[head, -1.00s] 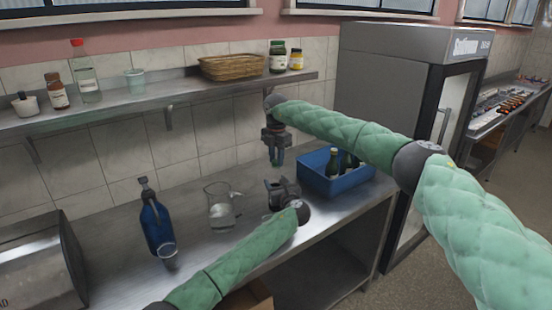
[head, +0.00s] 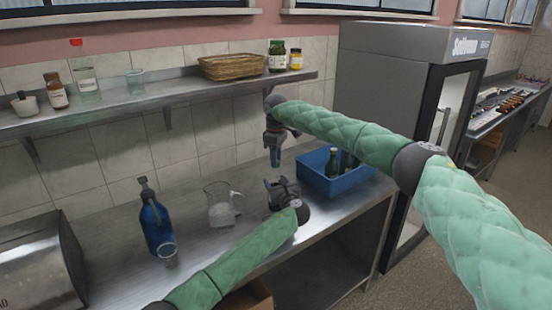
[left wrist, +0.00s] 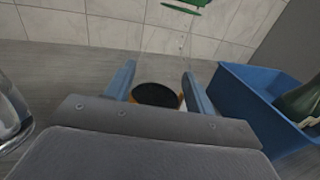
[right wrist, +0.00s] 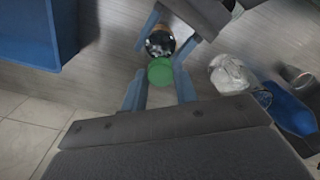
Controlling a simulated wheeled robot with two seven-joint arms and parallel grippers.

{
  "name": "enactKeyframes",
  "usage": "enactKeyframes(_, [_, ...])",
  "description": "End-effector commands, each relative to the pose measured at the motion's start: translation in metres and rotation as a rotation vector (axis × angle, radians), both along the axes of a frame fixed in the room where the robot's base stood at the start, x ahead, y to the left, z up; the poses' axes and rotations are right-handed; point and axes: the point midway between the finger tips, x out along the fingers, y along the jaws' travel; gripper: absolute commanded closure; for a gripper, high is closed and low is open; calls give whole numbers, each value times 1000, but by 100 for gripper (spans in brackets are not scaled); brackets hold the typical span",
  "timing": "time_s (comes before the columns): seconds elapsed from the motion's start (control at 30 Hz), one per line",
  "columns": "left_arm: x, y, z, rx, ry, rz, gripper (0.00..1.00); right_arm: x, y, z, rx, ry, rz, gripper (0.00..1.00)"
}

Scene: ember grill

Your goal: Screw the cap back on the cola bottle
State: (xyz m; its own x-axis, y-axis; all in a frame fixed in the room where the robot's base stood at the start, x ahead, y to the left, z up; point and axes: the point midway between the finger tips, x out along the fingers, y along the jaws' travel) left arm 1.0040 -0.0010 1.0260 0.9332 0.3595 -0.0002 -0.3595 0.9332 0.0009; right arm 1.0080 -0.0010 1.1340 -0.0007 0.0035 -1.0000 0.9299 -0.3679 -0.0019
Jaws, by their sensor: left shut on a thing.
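The cola bottle is clear, with dark cola in it. My left gripper (head: 283,188) is shut on the bottle; in the left wrist view the dark cola (left wrist: 157,95) shows between its fingers. The bottle also shows beyond the cap in the right wrist view (right wrist: 159,42). The green cap (right wrist: 160,71) is between the fingertips of my right gripper (right wrist: 160,84), above the bottle. I cannot tell whether the fingers touch the cap or how it sits on the neck. In the head view my right gripper (head: 275,156) points down above my left one.
A blue crate (head: 345,187) with dark bottles stands close on the right. A glass jug (head: 222,205) and a blue siphon bottle (head: 156,226) stand to the left on the steel counter. A shelf (head: 165,98) runs along the wall above.

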Motion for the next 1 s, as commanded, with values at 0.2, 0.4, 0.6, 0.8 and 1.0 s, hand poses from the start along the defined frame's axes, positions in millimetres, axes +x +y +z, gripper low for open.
enactKeyframes(0.2, [-1, -1, -2, 0, 2, -2, 100, 1, 0, 1, 0, -2, 1, 47])
enactKeyframes(0.4, [-1, 0, -2, 0, 2, 0, 100, 0, 0, 1, 0, -1, 2, 47])
enactKeyframes(0.6, [0, 0, -1, 1, 1, 0, 100, 1, 0, 17, 0, -2, 2, 47])
enactKeyframes(0.8, [0, 1, -1, 1, 1, 1, 100, 1, -1, 54, 1, -3, 2, 47])
enactKeyframes(1.0, [0, 1, -1, 1, 1, 1, 100, 1, -1, 90, 0, -2, 1, 47])
